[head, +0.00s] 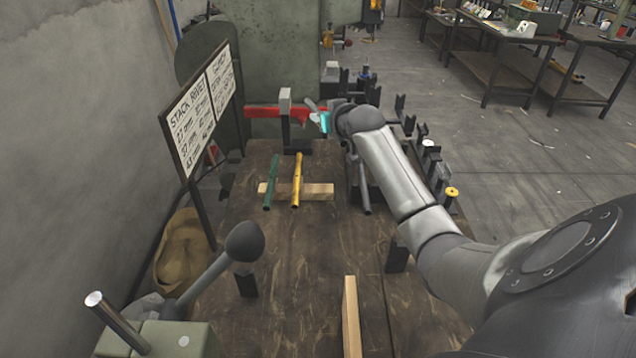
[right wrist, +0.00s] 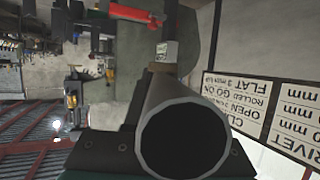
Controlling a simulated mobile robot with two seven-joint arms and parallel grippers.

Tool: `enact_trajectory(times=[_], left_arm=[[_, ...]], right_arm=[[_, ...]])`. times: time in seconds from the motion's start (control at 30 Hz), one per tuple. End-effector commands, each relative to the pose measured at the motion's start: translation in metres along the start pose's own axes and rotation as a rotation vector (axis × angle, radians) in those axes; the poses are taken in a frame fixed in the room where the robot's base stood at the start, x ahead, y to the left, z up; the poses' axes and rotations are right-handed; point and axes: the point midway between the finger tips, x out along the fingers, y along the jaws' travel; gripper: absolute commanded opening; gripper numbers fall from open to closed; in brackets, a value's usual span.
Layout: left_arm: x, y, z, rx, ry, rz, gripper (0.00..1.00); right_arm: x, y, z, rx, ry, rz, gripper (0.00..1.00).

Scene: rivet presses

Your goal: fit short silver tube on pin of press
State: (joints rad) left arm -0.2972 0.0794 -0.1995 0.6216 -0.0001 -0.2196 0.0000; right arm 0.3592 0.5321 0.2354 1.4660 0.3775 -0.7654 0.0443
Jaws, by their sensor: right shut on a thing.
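My right gripper (head: 322,115) is at the end of the arm coming in from the right, above the far part of the bench, beside the red bar (head: 262,112). In the right wrist view it is shut on a grey-silver tube (right wrist: 182,92), whose round open end faces the camera. In the head view the tube is too small to tell from the gripper. The green press body (head: 270,60) stands at the back, with a grey block (head: 285,100) at the red bar. I cannot make out the press pin. My left gripper is not in view.
A green tube (head: 271,182) and a yellow tube (head: 297,180) lie across a wooden strip (head: 319,190). A grey rod (head: 364,188) lies partly behind my arm. Black holders (head: 397,256) line the right side. A ball-ended lever (head: 215,270) rises front left.

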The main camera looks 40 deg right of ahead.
Motion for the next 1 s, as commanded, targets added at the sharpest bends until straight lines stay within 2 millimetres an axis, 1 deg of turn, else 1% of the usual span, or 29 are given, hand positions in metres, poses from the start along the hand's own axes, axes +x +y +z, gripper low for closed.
enact_trajectory(times=[0.03, 0.3, 0.4, 0.5, 0.6, 0.77, 0.87, 1.0], left_arm=[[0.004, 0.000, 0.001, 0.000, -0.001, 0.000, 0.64], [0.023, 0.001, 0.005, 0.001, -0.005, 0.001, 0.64], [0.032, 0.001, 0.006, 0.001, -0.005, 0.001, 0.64], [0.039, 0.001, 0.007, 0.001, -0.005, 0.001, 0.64], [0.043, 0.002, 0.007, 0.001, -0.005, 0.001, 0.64], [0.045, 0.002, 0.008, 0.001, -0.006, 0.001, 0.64], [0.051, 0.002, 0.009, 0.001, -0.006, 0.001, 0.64], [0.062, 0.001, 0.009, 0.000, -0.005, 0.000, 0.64]], right_arm=[[0.005, 0.000, 0.013, 0.003, -0.005, 0.000, 0.00], [0.033, -0.001, 0.081, 0.003, -0.006, -0.001, 0.00], [0.042, 0.000, 0.105, 0.002, -0.004, 0.000, 0.00], [0.050, 0.000, 0.123, 0.003, -0.003, 0.000, 0.00], [0.055, -0.001, 0.134, 0.001, -0.002, -0.001, 0.00], [0.058, -0.001, 0.141, 0.001, -0.001, -0.001, 0.00], [0.063, -0.001, 0.153, 0.002, -0.002, -0.001, 0.00], [0.071, -0.001, 0.174, 0.002, -0.003, -0.001, 0.00]])
